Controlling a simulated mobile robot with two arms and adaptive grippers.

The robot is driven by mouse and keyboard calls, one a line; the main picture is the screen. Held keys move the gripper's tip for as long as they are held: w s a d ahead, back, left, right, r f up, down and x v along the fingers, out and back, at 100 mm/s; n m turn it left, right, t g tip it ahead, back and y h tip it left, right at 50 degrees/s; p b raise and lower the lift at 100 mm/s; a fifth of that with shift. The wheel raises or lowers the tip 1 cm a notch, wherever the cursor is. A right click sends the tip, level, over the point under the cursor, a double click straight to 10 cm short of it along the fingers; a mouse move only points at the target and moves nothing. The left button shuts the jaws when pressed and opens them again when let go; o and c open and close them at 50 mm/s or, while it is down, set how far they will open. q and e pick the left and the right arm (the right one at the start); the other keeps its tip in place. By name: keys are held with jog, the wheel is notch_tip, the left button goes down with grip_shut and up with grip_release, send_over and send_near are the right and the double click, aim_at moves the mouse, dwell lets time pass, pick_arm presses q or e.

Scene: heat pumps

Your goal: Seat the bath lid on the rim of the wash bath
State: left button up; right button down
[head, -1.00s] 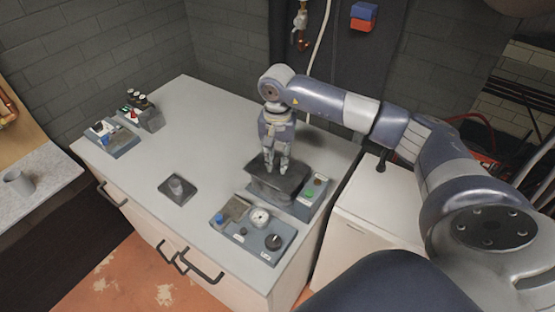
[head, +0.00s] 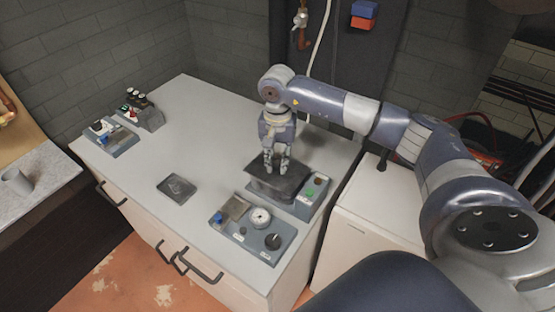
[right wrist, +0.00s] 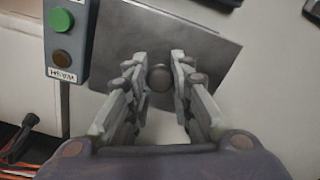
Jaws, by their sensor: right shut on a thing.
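The bath lid (head: 280,179) is a dark square plate with a round knob, which shows between my fingers in the right wrist view (right wrist: 160,77). My right gripper (head: 276,168) points down and is shut on the lid's knob. The wash bath (head: 268,194) is the grey box under the lid, mostly hidden by it. The lid is over the bath's top; I cannot tell whether it touches the rim all round. In the right wrist view the lid (right wrist: 205,55) looks turned relative to the wash button panel (right wrist: 68,45). My left gripper is not in view.
The button panel (head: 313,195) stands right beside the bath. A gauge panel (head: 252,229) lies in front. A flat dark square plate (head: 176,188) lies on the worktop (head: 205,140). Small blocks with bottles (head: 142,112) stand at the far left. The middle is clear.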

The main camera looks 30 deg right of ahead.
aim_at(278, 162)
jog(key=shift+f+b, duration=0.3)
jog(key=shift+f, duration=0.05)
jog(key=c, duration=1.3)
grip_release()
jog(key=shift+c, duration=0.2)
notch_tip(278, 162, up, 12)
